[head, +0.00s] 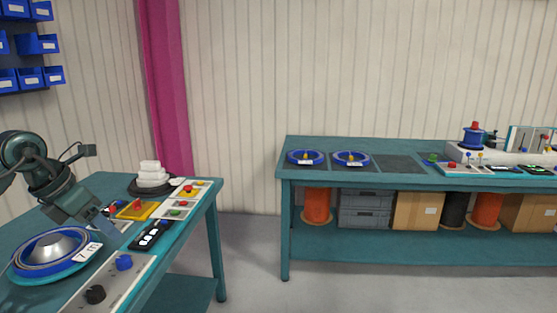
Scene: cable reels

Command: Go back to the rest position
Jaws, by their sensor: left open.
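My left gripper (108,222) comes in from the left and points down over the left table (205,218). It is open, and I see nothing between its fingers. The gripper looks apart from the reel, though the exact gap is hard to judge. My right gripper is not in view.
Control panels (122,275) with knobs and buttons, a yellow block (138,210) and white rolls (151,174) crowd the left table.

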